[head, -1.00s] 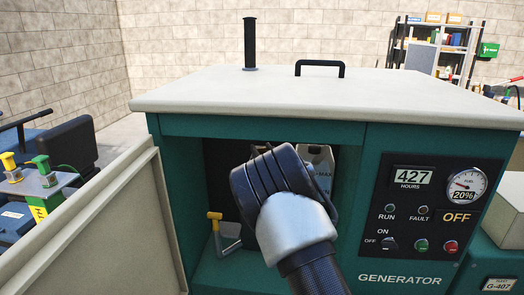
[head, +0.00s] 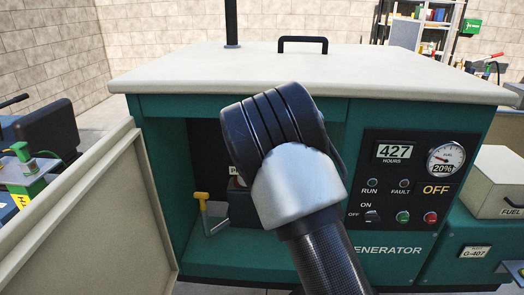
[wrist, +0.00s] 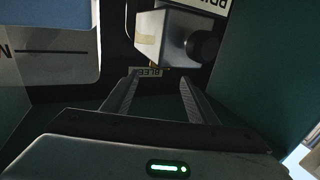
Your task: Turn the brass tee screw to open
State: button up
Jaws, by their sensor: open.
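In the wrist view my gripper (wrist: 160,77) is open, with its two fingers reaching into the dark generator bay and nothing held between them. Just beyond the fingertips is a small upside-down label (wrist: 148,73) that seems to read BLEED. A tiny brass-coloured bit (wrist: 153,65) shows above it, perhaps part of the tee screw; its shape and turn are too small to tell. A pale grey block (wrist: 163,37) with a dark round knob (wrist: 203,47) lies past the fingers. In the head view my arm hides the gripper and the screw.
The green generator (head: 165,115) has an open front bay, its pale door (head: 85,215) swung out at left. A yellow-handled grey lever (head: 203,205) stands low in the bay, left of my arm. The control panel (head: 407,185) is at right, reading OFF.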

jog(key=v, duration=0.7)
jog(key=shift+s+d, duration=0.2)
jog(key=shift+s, duration=0.15)
